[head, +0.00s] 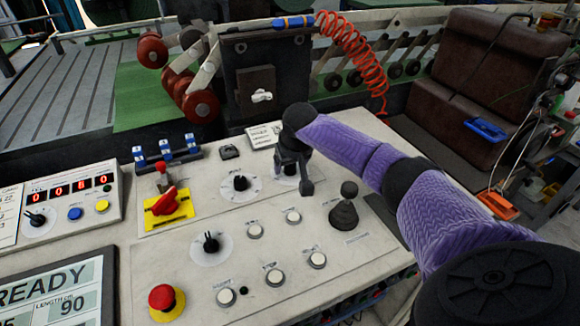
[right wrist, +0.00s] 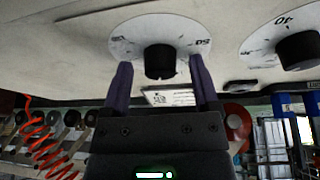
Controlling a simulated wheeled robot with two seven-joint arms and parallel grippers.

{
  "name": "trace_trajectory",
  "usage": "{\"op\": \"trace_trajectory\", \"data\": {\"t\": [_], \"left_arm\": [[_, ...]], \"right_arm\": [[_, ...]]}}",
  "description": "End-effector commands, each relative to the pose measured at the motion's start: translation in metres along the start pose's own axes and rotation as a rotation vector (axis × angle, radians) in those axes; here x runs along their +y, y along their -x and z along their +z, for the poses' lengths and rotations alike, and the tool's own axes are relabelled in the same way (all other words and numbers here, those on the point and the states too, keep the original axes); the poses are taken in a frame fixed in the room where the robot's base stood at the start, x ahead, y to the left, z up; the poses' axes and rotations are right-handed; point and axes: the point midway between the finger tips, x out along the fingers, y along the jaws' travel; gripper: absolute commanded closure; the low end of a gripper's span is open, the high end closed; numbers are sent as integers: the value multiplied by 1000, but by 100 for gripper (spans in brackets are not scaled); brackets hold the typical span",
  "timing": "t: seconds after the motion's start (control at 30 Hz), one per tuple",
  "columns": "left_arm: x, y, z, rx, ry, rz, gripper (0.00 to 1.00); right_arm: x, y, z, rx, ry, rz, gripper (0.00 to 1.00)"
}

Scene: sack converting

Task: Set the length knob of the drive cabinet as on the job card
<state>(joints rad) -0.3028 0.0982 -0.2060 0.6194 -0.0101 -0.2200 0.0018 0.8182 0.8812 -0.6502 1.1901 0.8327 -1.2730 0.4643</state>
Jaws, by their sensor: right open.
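My right gripper (head: 294,182) is open over the upper right dial knob of the pale control panel (head: 190,254). In the right wrist view, this black knob (right wrist: 159,62) stands on a white numbered dial (right wrist: 124,46), with the open fingertips (right wrist: 160,68) on either side of it. No clear contact shows. In the head view the gripper hides most of that knob. A second black dial knob (head: 240,182) is to its left. A small printed card (head: 263,135) lies behind the gripper; its text is unreadable here. I cannot read which knob is labelled length. My left gripper is out of view.
A black lever (head: 344,210) stands right of the gripper. A red switch (head: 165,201) on a yellow plate, a red stop button (head: 162,298) and several white buttons share the panel. A screen (head: 60,290) reads READY and length 90. A coiled red hose (head: 355,55) hangs behind.

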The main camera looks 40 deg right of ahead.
Motion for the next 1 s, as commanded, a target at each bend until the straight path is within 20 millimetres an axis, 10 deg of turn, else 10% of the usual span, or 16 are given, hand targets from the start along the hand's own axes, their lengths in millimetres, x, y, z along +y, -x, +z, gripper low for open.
{"op": "trace_trajectory", "data": {"t": [0.23, 0.6, 1.0], "left_arm": [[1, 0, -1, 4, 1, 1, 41], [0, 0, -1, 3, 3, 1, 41], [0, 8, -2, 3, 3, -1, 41]], "right_arm": [[0, 0, 0, 0, 1, 0, 26], [0, 0, 0, 0, 1, 0, 100], [0, 1, 0, 1, 58, -24, 100]]}}
